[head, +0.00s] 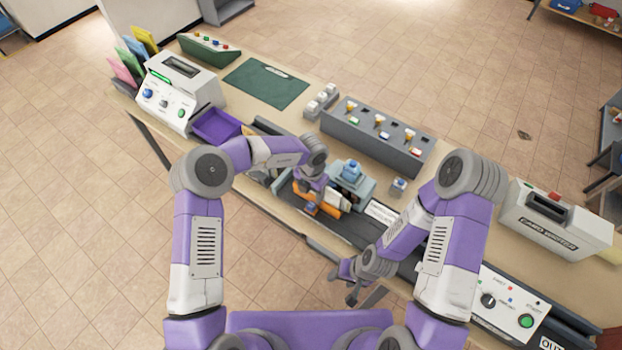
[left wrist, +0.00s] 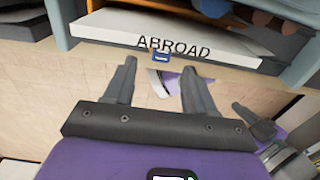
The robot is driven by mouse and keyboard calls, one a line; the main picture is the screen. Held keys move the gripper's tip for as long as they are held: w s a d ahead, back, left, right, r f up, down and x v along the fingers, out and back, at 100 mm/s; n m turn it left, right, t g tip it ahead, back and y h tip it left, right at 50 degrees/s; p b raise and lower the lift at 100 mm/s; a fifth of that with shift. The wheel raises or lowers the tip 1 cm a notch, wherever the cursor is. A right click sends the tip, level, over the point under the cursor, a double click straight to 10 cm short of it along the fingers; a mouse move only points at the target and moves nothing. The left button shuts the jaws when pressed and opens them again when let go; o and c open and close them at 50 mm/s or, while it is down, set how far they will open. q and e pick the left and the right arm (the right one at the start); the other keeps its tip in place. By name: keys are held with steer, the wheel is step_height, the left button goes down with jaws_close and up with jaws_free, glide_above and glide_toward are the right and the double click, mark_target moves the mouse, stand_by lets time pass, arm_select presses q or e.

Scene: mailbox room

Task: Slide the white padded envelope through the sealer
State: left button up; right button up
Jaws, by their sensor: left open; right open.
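My left gripper (head: 312,208) is open at the front edge of the bench, just before a light-blue holder with orange and white things in it. In the left wrist view its two fingers (left wrist: 157,75) are apart with nothing between them. They point at a flat white slab (left wrist: 195,38) marked "ABROAD", lying between light-blue walls; I cannot tell if it is the padded envelope. A light-blue device (head: 349,178) with a blue top stands behind the left gripper; I cannot tell if it is the sealer. My right gripper (head: 352,285) is open and empty, in front of the bench.
A grey console (head: 378,135) with several coloured keys stands behind. A purple tray (head: 215,127) and white machine (head: 180,95) are at left; another white machine (head: 552,215) and a dial panel (head: 505,305) are at right. The green mat (head: 265,84) is mostly clear.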

mark_target(311, 205)
arm_select(q)
steer(key=shift+w, duration=0.35)
steer(key=shift+s+f, duration=0.2)
steer(key=shift+s, duration=0.1)
steer(key=shift+s+d+f, duration=0.1)
steer(key=shift+s+f, duration=0.25)
steer(key=shift+f, duration=0.25)
steer(key=shift+s+f, duration=0.3)
steer(key=shift+f, duration=0.3)
steer(key=f, duration=0.2)
steer(key=shift+w+f, duration=0.3)
steer(key=shift+f, duration=0.05)
steer(key=shift+s+f, duration=0.1)
steer(key=shift+f, duration=0.45)
arm_select(e)
steer(key=shift+s+r, duration=0.35)
steer(key=shift+s, duration=0.1)
steer(key=shift+w, duration=0.1)
arm_select(q)
jaws_close()
